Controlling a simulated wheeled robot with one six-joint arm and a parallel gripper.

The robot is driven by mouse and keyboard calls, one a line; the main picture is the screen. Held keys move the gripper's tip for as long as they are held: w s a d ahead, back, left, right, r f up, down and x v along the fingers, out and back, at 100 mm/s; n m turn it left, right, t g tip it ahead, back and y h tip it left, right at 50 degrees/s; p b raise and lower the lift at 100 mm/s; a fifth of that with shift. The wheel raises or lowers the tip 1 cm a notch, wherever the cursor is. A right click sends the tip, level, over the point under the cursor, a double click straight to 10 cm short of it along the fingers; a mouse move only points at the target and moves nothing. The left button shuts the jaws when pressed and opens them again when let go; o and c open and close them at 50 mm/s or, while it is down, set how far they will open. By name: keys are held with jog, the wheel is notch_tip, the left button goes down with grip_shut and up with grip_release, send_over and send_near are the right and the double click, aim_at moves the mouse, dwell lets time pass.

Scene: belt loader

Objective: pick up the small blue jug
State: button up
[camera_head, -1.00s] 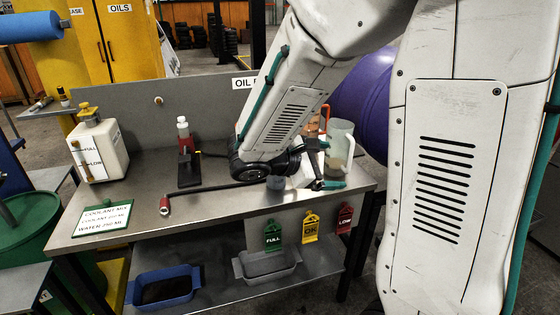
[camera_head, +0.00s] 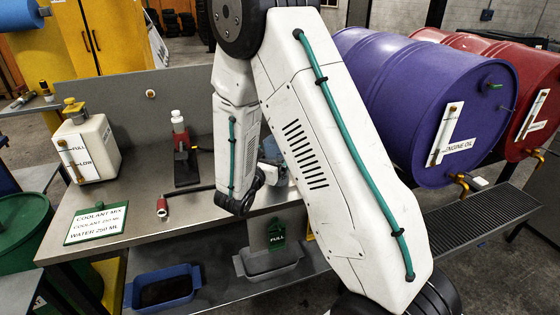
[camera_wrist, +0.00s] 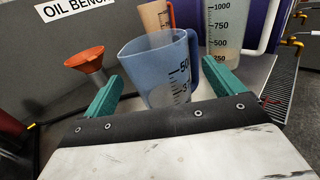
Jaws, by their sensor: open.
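The small blue jug (camera_wrist: 158,72) stands in the wrist view, a clear blue measuring jug with black scale marks and a darker blue handle on its right. My gripper (camera_wrist: 165,88) is open, with one teal finger on each side of the jug. The jug's lower part is hidden behind my gripper's body, so I cannot tell whether the fingers touch it. In the head view my arm covers most of that part of the bench, and only a bluish patch shows beside it.
An orange funnel (camera_wrist: 85,60) stands left of the jug. An orange jug (camera_wrist: 156,16) and a large clear jug (camera_wrist: 226,28) stand close behind it. The coolant container (camera_head: 88,150) and a sign (camera_head: 97,224) are on the bench's left. A purple drum (camera_head: 425,90) lies at right.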

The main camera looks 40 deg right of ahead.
jog(key=x, duration=0.5)
jog(key=shift+d+f, duration=0.15)
jog(key=shift+f, duration=0.1)
jog(key=c, duration=1.2)
jog(key=shift+r, duration=0.1)
jog(key=shift+c, duration=0.2)
